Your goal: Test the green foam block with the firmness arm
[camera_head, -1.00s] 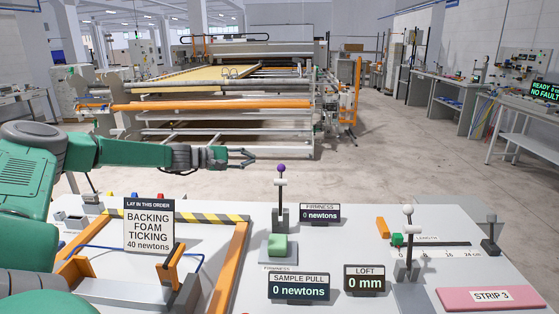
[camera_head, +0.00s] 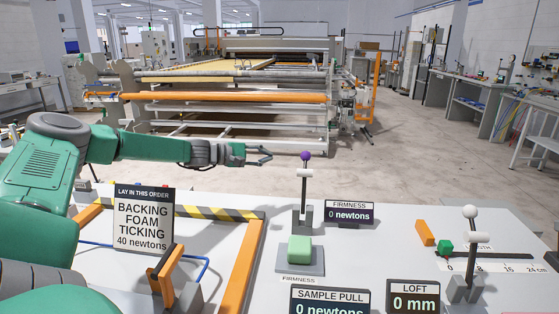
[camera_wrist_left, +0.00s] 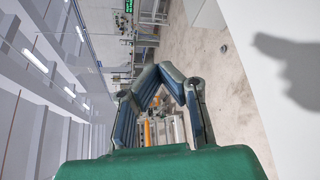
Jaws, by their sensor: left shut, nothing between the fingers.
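The green foam block (camera_head: 299,249) sits on the small grey plate (camera_head: 313,269) of the firmness station. The firmness arm stands just behind it as a grey post and lever with a purple ball (camera_head: 305,155) on top. The firmness display (camera_head: 350,214) reads 0 newtons. My left gripper (camera_head: 268,156) is shut and empty, left of the purple ball and level with it in the head view. It appears apart from the ball. In the left wrist view the fingers (camera_wrist_left: 157,72) meet at their tips with nothing between them. My right gripper is not in view.
An orange frame (camera_head: 241,264) and the order sign (camera_head: 144,225) stand left on the table. Sample pull (camera_head: 329,300) and loft (camera_head: 413,297) displays are in front.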

